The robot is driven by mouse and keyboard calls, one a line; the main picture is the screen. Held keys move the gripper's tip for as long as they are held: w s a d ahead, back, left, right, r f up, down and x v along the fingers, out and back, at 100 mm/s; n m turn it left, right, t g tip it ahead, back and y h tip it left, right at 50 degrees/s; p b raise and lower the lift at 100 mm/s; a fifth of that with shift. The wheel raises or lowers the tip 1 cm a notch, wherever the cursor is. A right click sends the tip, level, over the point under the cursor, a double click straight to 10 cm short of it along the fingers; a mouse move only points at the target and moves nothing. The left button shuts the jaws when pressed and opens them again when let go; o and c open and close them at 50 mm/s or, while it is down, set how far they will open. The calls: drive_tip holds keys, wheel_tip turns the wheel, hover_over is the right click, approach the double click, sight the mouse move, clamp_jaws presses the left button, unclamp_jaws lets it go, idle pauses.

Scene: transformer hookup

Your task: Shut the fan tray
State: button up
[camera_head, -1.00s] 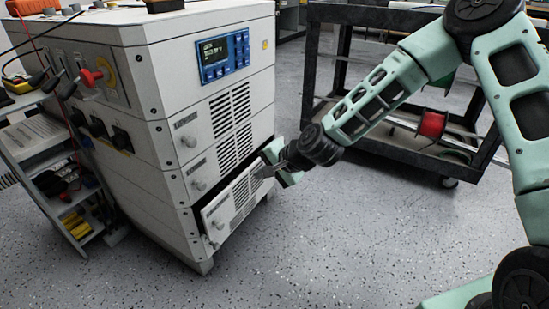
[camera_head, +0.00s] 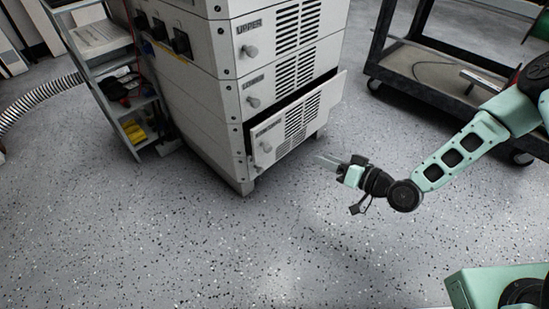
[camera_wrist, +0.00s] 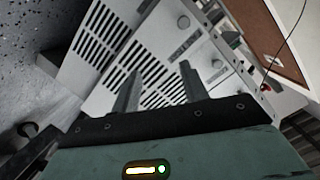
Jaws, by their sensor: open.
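The fan tray (camera_head: 298,122) is the lowest drawer front of the white cabinet (camera_head: 215,115), with a slotted grille and a round knob (camera_head: 267,147). It stands out from the cabinet, with a dark gap along its top edge. My gripper (camera_head: 328,161) is open and empty, low in front of the tray and to its right, apart from it. In the wrist view the two fingers (camera_wrist: 158,88) point toward the cabinet's slotted panels, tilted in the picture. Whether the fingers line up with the tray front cannot be told there.
Above the tray are a panel marked UPPER (camera_head: 290,35) and another slotted panel (camera_head: 290,80). A shelf cart (camera_head: 125,85) stands at the left, and a black-framed cart (camera_head: 450,75) at the back right. The speckled floor in front is clear.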

drive_tip(key=s+f+n+y, duration=0.2)
drive_tip(key=s, duration=0.2)
drive_tip(key=b, duration=0.8)
approach(270, 150)
drive_tip(key=shift+y, duration=0.3)
drive_tip(key=x, duration=0.8)
drive_tip(key=shift+w+f, duration=0.15)
drive_tip(key=shift+f, duration=0.15)
drive_tip(key=shift+w+a+r, duration=0.15)
drive_tip(key=shift+w+a, duration=0.15)
drive_tip(key=shift+a, duration=0.05)
